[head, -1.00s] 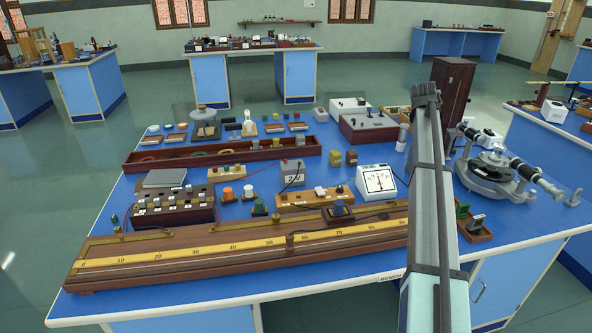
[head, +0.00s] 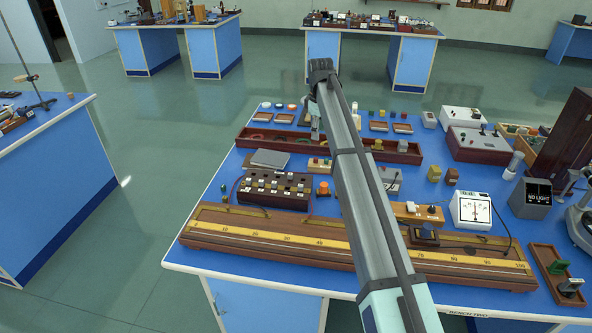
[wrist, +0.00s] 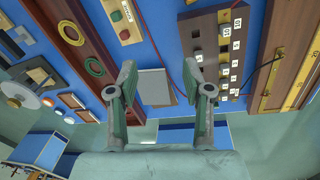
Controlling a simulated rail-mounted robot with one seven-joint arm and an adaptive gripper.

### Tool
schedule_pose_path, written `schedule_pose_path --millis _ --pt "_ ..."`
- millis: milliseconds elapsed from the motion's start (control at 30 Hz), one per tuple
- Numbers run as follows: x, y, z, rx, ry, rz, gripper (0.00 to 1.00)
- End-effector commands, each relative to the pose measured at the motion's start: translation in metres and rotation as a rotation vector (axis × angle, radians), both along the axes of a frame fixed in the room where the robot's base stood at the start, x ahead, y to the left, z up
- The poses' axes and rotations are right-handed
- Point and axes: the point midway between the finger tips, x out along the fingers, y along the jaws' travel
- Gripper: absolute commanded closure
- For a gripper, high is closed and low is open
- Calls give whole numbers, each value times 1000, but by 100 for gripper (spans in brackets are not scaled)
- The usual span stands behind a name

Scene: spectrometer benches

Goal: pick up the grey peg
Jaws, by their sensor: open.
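A dark brown plug box (head: 272,201) stands on the near bench, left of my arm in the head view. It carries several small pale or grey pegs in rows. My gripper (wrist: 160,70) is open and empty, with fingers spread above a flat grey slab (wrist: 154,86). In the head view my gripper is small, near the long brown tray, partly hidden by my arm.
A long wooden metre bridge (head: 300,245) lies along the front edge. The long brown tray (head: 262,137) holds rings. A white meter (head: 470,210) and a small tray (head: 545,258) with a green and a dark peg stand to the right.

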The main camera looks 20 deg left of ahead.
Motion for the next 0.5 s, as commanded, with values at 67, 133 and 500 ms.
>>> schedule_pose_path --millis 67,133,500 --pt "-24 40 6 -14 46 106 50" --pt "-41 61 7 -23 77 174 50" --pt "-62 84 -23 -33 113 255 50"
